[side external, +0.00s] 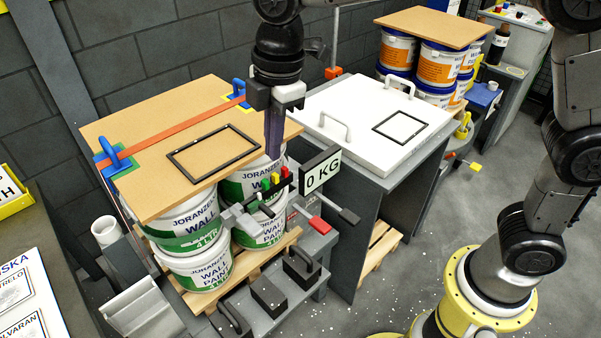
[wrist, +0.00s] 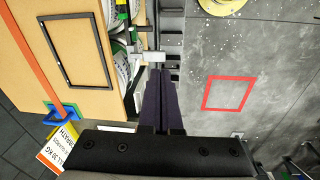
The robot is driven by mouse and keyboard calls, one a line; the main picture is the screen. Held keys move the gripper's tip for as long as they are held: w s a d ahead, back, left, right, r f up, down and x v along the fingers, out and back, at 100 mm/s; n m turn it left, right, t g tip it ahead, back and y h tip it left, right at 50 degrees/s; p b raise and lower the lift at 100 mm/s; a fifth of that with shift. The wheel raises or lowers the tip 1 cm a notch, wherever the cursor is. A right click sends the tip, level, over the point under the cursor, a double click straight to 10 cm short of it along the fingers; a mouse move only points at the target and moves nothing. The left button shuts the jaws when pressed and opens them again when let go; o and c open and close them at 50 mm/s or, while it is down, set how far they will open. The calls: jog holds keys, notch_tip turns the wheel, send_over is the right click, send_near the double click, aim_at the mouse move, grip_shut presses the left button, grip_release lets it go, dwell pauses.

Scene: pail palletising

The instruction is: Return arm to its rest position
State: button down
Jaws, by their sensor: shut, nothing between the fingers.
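My gripper (side external: 274,150) points down beside the front right edge of the wooden board (side external: 150,125) that lies on the stacked paint pails (side external: 197,268). Its fingers are together with nothing between them. In the wrist view my gripper (wrist: 160,75) shows its two dark fingers side by side, close to the board's edge. Several white pails with green labels stand under the board on a wooden pallet (side external: 190,300). An orange strap with blue handles crosses the board, and a black rectangular frame (side external: 212,152) lies on it.
A white lidded surface (side external: 345,110) with handles and a black frame is to the right. A scale display reading 0 KG (side external: 322,173) and colored levers stand close to my gripper. Orange-labelled pails (side external: 440,68) sit behind. A red floor rectangle (wrist: 229,93) lies on clear floor.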

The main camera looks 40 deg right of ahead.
jog(key=s+d+r+m+t, duration=0.2)
jog(key=s+d+r+m, duration=0.15)
jog(key=s+d, duration=0.35)
jog(key=s+d+r+m+t, duration=0.1)
jog(key=s+d+r+m, duration=0.3)
jog(key=d, duration=0.5)
jog(key=s+d+f+m+t, duration=0.1)
jog(key=s+d+f+m, duration=0.2)
jog(key=s+f+m, duration=0.5)
jog(key=shift+s+d+f+m+t+h, duration=0.3)
jog(key=shift+s+m, duration=0.35)
jog(key=shift+s, duration=0.4)
